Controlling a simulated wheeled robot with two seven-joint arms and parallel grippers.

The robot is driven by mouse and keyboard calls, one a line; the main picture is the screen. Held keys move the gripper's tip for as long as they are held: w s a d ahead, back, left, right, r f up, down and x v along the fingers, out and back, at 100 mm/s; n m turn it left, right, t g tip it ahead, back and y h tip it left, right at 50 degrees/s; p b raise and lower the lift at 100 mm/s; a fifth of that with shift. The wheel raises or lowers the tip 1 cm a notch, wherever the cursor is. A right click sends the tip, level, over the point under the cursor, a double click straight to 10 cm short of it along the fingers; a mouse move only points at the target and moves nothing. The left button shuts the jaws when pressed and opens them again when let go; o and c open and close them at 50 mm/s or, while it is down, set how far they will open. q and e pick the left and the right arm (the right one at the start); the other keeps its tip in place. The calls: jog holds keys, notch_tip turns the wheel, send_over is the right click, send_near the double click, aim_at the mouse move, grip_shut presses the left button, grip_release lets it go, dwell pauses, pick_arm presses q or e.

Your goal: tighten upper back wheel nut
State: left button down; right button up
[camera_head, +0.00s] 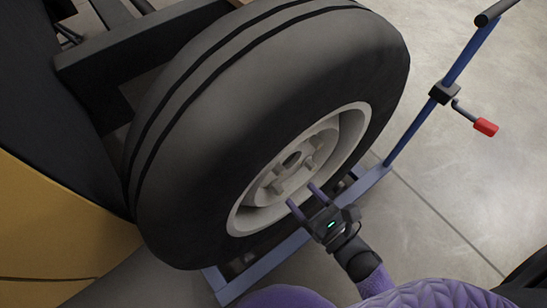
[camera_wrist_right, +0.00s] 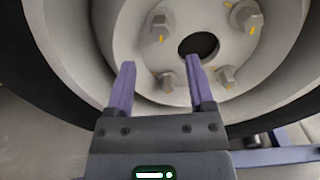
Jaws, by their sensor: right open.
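The wheel is a black tyre (camera_head: 215,130) around a pale grey rim (camera_head: 245,216), upright on the vehicle. In the right wrist view several hex nuts with yellow marks ring the dark centre hole (camera_wrist_right: 199,46): an upper left nut (camera_wrist_right: 160,27), an upper right nut (camera_wrist_right: 245,17), a lower left nut (camera_wrist_right: 166,80) and a lower right nut (camera_wrist_right: 228,75). I cannot tell which is the upper back one. My right gripper (camera_head: 302,194) is open and empty before the lower rim. Its purple fingers (camera_wrist_right: 160,63) straddle the lower left nut in the picture; contact is unclear. My left gripper is out of view.
A blue stand (camera_head: 372,180) runs under the wheel, and its upright post carries a red-handled crank (camera_head: 485,127) on the right. A yellow body panel (camera_head: 60,240) lies left. The concrete floor (camera_head: 460,190) at right is mostly clear.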

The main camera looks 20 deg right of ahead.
aim_at(282, 174)
jog(key=b+x, duration=0.2)
jog(key=x, duration=0.5)
jog(key=shift+f, duration=0.2)
jog(key=shift+w+a+r, duration=0.15)
jog(key=shift+w, duration=0.3)
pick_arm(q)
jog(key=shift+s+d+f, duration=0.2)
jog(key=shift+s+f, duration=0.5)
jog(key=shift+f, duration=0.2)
pick_arm(e)
grip_shut()
